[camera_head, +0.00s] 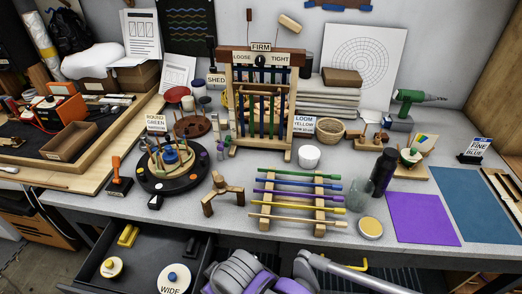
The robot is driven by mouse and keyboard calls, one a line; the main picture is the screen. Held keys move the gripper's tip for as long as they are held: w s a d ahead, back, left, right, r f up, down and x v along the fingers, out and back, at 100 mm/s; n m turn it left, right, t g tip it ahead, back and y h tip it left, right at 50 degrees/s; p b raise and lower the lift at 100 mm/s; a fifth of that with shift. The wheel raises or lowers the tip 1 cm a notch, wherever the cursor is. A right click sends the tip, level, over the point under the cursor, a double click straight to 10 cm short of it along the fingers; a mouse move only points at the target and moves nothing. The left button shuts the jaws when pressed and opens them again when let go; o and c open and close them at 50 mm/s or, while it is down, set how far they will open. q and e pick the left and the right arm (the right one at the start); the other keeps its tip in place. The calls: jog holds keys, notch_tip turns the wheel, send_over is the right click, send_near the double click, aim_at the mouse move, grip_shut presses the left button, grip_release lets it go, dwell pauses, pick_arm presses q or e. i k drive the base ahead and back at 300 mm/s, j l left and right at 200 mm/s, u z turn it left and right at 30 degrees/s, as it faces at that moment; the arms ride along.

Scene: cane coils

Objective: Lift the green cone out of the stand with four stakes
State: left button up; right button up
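A small green piece with a pale top (410,155) sits in a light wooden stand (412,172) at the right of the table, and looks like the green cone. The stand's stakes are too small to tell apart. A dark bottle (384,172) stands just left of it and partly blocks the view. Grey and purple links of my arms show at the bottom edge, well below and in front of the stand. Neither gripper's fingertips can be seen.
A wooden rack with coloured rods (294,200) fills the middle front. A black turntable (150,185) with stakes stands at left. A translucent cup (364,202) and a yellow-lidded tin (370,228) are near the bottle. Purple (422,217) and blue mats lie flat at right.

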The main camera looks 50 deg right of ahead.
aim_at(409, 156)
jog(key=z, duration=3.05)
jog(key=l+u, duration=0.1)
jog(key=u, duration=0.25)
jog(key=i+l+u, duration=0.1)
jog(key=u, duration=0.3)
jog(key=l+u, duration=0.15)
jog(key=u, duration=0.2)
jog(key=l+u, duration=0.3)
jog(key=l, duration=0.2)
jog(key=l+u, duration=0.35)
jog(key=l, duration=0.2)
jog(key=l+u, duration=0.1)
jog(key=l, duration=0.45)
jog(key=k+l, duration=0.1)
jog(key=l, duration=0.45)
jog(key=i+l, duration=0.35)
jog(key=l, duration=0.2)
jog(key=u, duration=0.05)
